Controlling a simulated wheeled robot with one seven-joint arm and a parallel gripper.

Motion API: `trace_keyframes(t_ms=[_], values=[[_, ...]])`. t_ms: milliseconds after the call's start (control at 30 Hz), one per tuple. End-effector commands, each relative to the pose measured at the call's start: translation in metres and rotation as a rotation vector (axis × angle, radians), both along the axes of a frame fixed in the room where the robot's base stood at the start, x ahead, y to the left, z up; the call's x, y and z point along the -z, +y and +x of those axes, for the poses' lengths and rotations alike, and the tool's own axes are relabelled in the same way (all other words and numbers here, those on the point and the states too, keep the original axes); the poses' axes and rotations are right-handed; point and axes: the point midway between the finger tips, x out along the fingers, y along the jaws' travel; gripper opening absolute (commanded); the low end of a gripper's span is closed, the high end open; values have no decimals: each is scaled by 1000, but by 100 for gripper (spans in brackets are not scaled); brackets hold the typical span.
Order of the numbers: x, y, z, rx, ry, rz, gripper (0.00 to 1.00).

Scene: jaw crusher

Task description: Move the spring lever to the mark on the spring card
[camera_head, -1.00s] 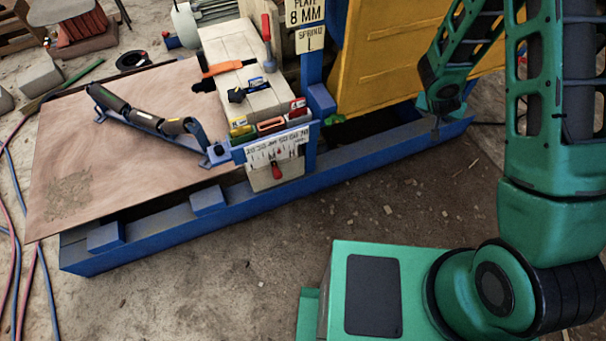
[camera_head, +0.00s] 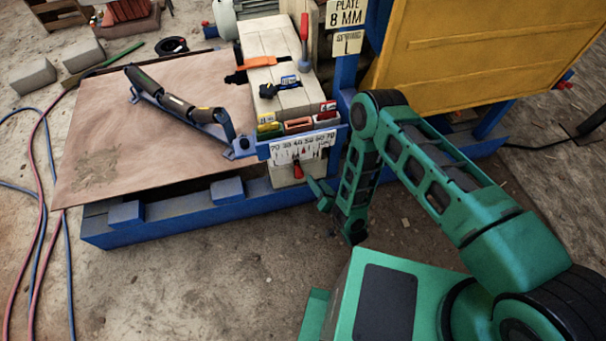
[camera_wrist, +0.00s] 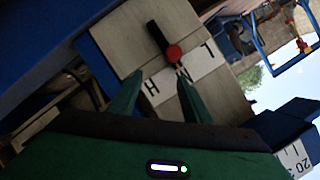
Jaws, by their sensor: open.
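The spring lever is a short dark handle with a red knob (camera_head: 298,171), under the white scale on the machine's front. In the wrist view the lever (camera_wrist: 161,38) stands out from a pale block, beside a white strip (camera_wrist: 205,62) lettered L, M and H. Its red end appears nearest the M, but its exact setting is hard to tell. The spring card (camera_head: 347,42) hangs on the blue post and shows L. My gripper (camera_wrist: 158,97) is open, its two green fingers short of the knob with nothing between them. In the head view my gripper (camera_head: 322,192) is just right of the lever.
The numbered scale (camera_head: 303,148) and a ledge with coloured blocks (camera_head: 298,125) are above the lever. A blue base beam (camera_head: 180,217) runs below. A yellow panel (camera_head: 470,50) stands to the right. The floor in front is clear.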

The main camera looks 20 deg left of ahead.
Motion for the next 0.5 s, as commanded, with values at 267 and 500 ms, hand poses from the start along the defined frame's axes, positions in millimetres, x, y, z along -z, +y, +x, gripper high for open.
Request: trace_keyframes(t_ms=[267, 500], values=[[11, 22, -34, -32, -5, 86, 44], [19, 45, -12, -35, -7, 88, 44]])
